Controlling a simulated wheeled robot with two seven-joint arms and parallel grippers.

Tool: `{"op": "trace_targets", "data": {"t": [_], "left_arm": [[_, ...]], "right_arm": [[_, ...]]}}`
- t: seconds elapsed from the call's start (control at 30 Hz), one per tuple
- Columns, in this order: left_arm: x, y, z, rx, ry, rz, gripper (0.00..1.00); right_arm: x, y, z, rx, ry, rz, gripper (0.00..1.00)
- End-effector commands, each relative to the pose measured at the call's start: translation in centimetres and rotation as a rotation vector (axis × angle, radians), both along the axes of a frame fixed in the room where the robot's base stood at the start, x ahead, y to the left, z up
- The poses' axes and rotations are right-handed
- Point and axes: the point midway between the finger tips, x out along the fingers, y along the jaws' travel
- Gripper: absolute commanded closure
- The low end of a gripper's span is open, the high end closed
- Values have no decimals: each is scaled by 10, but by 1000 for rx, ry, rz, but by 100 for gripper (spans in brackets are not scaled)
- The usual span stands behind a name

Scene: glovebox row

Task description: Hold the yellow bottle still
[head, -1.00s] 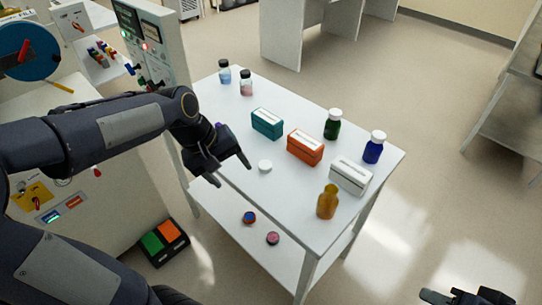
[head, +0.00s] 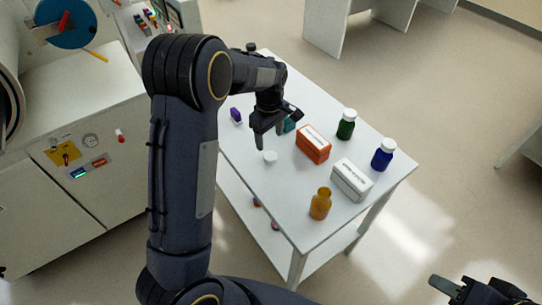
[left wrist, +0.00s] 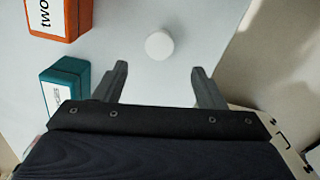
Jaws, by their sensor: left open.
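The yellow bottle (head: 320,205), amber in colour, stands upright and without a cap near the front corner of the white table. A round white cap (head: 270,157) lies flat on the table farther back; it also shows in the left wrist view (left wrist: 159,46). My left gripper (head: 277,128) is open and empty above the table, behind the cap and well away from the bottle. Its two fingers (left wrist: 159,85) are apart in the left wrist view, where the bottle is not seen. My right gripper (head: 478,291) is partly cut off at the lower right, away from the table.
A white box (head: 352,180) stands right behind the bottle. An orange box (head: 313,144), green bottle (head: 346,124) and blue bottle (head: 383,154) stand farther back. A teal box (left wrist: 65,88) is close to my left gripper. A small purple object (head: 236,116) lies at the table's left edge.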

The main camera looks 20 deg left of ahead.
Motion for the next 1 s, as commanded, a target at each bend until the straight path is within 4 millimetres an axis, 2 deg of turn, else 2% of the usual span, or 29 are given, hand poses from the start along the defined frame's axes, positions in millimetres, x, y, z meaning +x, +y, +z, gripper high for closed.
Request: {"op": "trace_targets", "data": {"t": [0.3,0.63,0.8,1.0], "left_arm": [[-1,-1,-25,-2,2,-2,36],[-1,-1,-29,-1,3,-2,36],[-2,-2,-53,-1,7,-1,36],[-1,-3,-76,-2,2,-1,36]], "right_arm": [[0,0,4,0,0,0,64],[0,0,6,0,0,0,64],[0,0,17,0,0,0,64],[0,0,20,0,0,0,64]]}}
